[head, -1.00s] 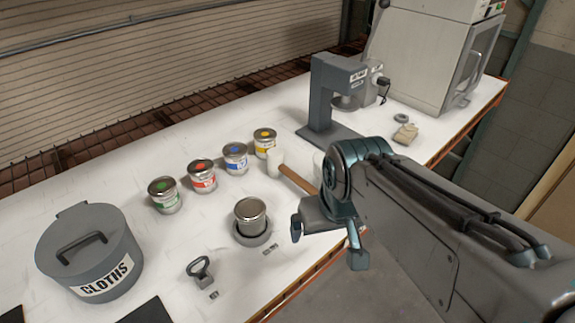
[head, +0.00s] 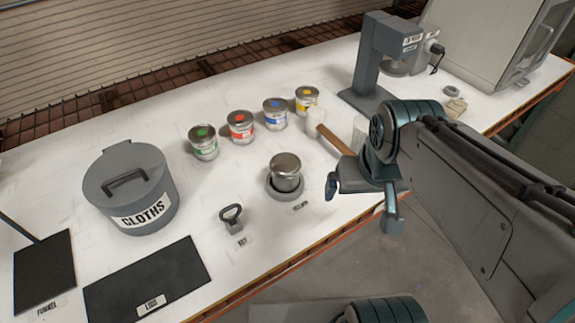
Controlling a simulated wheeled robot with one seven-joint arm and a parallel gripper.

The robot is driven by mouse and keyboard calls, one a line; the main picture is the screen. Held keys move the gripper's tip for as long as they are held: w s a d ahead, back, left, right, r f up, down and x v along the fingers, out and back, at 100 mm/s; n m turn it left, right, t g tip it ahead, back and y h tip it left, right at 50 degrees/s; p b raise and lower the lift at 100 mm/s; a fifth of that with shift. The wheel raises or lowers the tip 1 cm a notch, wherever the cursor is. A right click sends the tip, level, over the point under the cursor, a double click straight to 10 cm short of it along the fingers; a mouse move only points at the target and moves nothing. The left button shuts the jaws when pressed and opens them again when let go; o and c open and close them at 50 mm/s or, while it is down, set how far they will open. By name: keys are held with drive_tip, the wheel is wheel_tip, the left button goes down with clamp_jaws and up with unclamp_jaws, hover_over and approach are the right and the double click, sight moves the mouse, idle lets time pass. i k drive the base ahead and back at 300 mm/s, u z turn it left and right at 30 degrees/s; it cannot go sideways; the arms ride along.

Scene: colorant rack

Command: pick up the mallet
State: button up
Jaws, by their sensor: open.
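The mallet (head: 333,140) lies on the white bench behind my gripper, in the head view. Its pale head (head: 315,123) is near the yellow-marked can, and its brown wooden handle runs toward the lower right. The handle's near end is hidden behind my gripper and wrist. My gripper (head: 362,205) is open and empty, with its two fingers spread and pointing down near the bench's front edge. It appears apart from the mallet, on the near side of it.
Several cans with coloured lids, such as the red one (head: 241,127), stand left of the mallet. A plain metal can (head: 285,171) sits in a round holder. A key (head: 231,217), a cloths bin (head: 131,187) and a grey press (head: 373,60) are also on the bench.

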sight(315, 128)
drive_tip(key=u, duration=0.55)
drive_tip(key=k, duration=1.3)
drive_tip(key=z, duration=0.05)
drive_tip(key=i, duration=0.55)
drive_tip(key=z, duration=0.65)
drive_tip(key=i, duration=1.05)
drive_tip(key=u, duration=0.55)
